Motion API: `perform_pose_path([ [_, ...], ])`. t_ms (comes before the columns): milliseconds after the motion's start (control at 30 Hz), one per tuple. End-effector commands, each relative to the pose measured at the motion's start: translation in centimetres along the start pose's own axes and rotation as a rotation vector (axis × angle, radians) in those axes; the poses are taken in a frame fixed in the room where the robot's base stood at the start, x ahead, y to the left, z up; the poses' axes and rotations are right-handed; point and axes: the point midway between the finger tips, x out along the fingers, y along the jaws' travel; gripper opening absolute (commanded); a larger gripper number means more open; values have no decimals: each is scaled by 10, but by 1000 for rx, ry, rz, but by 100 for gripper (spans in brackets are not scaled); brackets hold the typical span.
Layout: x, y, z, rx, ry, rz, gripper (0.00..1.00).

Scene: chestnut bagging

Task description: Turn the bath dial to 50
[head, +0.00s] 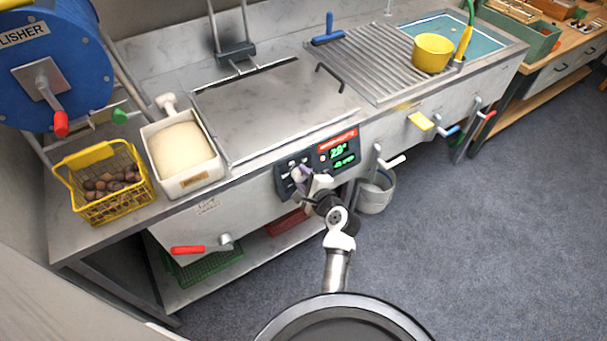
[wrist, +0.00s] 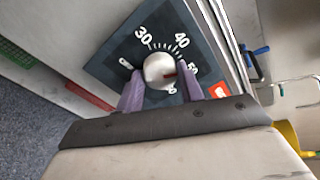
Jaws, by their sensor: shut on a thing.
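The bath dial (wrist: 158,68) is a round pale knob on a dark panel (wrist: 118,58) with a printed scale showing 30, 40 and 50. A red mark on the knob faces right in the wrist view, roughly toward the 50 side; its exact reading is partly hidden. My gripper (wrist: 160,88) has its two purple fingers on either side of the knob and is shut on it. In the head view my gripper (head: 303,178) is at the panel on the bath's front and hides the dial.
A steel lid (head: 270,105) covers the bath. A white tub (head: 180,155) and a yellow basket (head: 100,185) of chestnuts stand to its left. A red-handled lever (head: 188,250) and a white-handled lever (head: 392,162) project from the front. Open floor lies to the right.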

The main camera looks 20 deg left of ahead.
Motion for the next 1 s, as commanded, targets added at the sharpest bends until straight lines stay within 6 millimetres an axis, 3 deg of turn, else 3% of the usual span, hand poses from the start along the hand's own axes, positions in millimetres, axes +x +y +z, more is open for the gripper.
perform_pose_path([
  [433,0,0,0,277,8,13,15],
  [1000,0,0,-1,339,10,16,15],
])
